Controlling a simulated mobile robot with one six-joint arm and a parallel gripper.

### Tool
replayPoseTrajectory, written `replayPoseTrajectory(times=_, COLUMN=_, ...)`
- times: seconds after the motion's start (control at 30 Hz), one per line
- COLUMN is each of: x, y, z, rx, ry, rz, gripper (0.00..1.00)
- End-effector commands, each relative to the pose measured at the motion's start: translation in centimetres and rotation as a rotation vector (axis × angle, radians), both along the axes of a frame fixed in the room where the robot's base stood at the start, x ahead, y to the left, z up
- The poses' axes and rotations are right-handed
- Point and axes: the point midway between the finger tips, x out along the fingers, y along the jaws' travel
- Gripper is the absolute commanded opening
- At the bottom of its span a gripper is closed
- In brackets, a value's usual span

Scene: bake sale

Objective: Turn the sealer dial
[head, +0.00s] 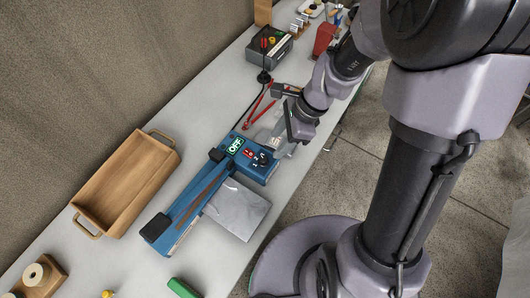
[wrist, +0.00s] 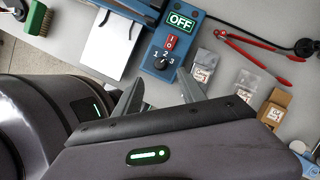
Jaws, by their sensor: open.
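The blue sealer (head: 187,205) lies on the white table, its green-lit display (head: 236,147) reading OFF. Its black dial (head: 262,158) is at the right end, beside a red switch (head: 249,153). In the wrist view the dial (wrist: 161,63) sits among the marks 1, 2 and 3, below the red switch (wrist: 172,42); the exact pointer setting is too small to tell.
A white sheet or bag (head: 236,208) lies at the sealer's front. Red-handled tongs or pliers (wrist: 262,45) and small packets (wrist: 205,66) lie beside it. A wooden tray (head: 125,184) stands at left. A grey box (head: 268,46) is farther back, with a black cable running from the sealer.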

Motion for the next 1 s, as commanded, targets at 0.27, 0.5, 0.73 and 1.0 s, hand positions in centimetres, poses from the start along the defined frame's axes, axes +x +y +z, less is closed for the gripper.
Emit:
replayPoseTrajectory(times=0.27, x=-0.1, y=2.8, z=-7.3, rx=-0.001, ry=0.001, rz=0.002, gripper=0.48)
replayPoseTrajectory(times=0.5, x=0.0, y=3.6, z=-8.8, rx=-0.001, ry=-0.001, rz=0.002, gripper=0.48)
replayPoseTrajectory(times=0.73, x=0.0, y=3.6, z=-8.7, rx=-0.001, ry=-0.002, rz=0.001, gripper=0.44)
replayPoseTrajectory(times=1.0, x=0.0, y=3.6, z=-8.7, rx=-0.001, ry=-0.002, rz=0.001, gripper=0.0)
